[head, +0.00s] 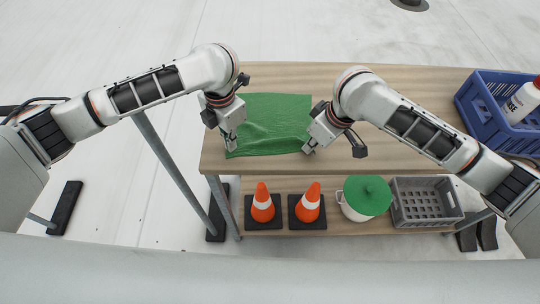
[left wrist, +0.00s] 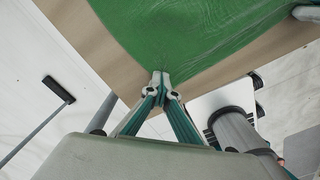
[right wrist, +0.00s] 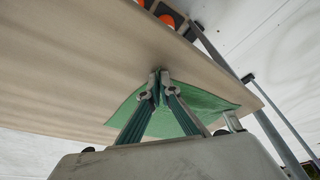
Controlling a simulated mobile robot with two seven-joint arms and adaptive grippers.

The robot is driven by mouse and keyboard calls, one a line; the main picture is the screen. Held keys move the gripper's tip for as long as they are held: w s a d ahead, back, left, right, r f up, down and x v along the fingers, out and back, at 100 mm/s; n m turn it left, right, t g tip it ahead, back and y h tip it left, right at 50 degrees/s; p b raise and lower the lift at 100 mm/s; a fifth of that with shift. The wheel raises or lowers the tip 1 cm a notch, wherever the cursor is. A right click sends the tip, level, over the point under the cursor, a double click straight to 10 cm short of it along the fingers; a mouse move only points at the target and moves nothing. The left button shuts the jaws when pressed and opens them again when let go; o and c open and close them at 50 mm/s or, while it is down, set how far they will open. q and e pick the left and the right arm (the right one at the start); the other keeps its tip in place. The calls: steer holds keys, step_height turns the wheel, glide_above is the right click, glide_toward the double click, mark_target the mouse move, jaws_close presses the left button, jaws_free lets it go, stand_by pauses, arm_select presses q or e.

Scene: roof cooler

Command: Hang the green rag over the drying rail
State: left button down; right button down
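The green rag (head: 272,122) lies spread on the wooden tabletop at its left part, with slight folds. My left gripper (head: 231,146) is shut on its near left corner, and the left wrist view shows the rag (left wrist: 190,35) at the closed fingertips (left wrist: 160,78). My right gripper (head: 308,150) is shut on its near right corner; the rag (right wrist: 200,105) shows around the fingertips (right wrist: 158,76) in the right wrist view. The drying rail's grey upright (head: 180,168) stands left of the table on black feet. My left arm seems to hide its top bar.
On the wooden table (head: 430,85), a blue crate (head: 480,115) with a white bottle (head: 522,102) stands at the right. The lower shelf holds two orange cones (head: 262,203), a pot with a green lid (head: 367,194) and a grey crate (head: 425,208). The tabletop's middle is clear.

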arm_select(q)
steer(key=shift+r, duration=0.1)
